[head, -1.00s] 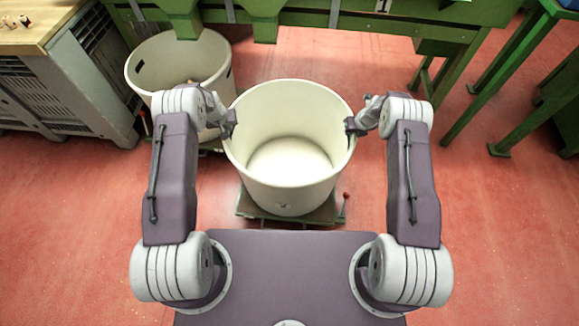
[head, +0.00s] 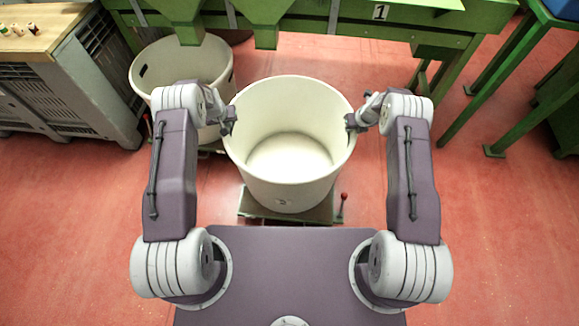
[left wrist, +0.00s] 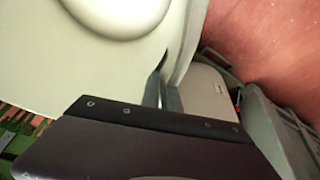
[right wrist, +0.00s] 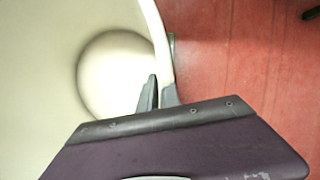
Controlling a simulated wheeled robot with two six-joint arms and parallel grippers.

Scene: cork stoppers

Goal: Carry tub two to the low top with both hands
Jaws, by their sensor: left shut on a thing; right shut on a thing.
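The cream, round tub (head: 283,178) stands upright in front of me in the head view, open and empty, with a small mark low on its front that is too blurred to read. My left gripper (head: 229,122) is shut on its left rim; the left wrist view shows the fingers (left wrist: 163,92) at the tub wall (left wrist: 75,65). My right gripper (head: 352,122) is shut on its right rim; in the right wrist view the fingers (right wrist: 157,95) straddle the rim (right wrist: 154,30). I cannot tell which surface is the low top.
A green platform (head: 262,213) with a red-knobbed lever (head: 343,197) shows below the tub; contact is hidden. Another cream tub (head: 185,62) stands behind left. A wooden-topped table (head: 50,22) with corks and a grey crate (head: 70,98) are left. A green machine (head: 440,40) spans the back.

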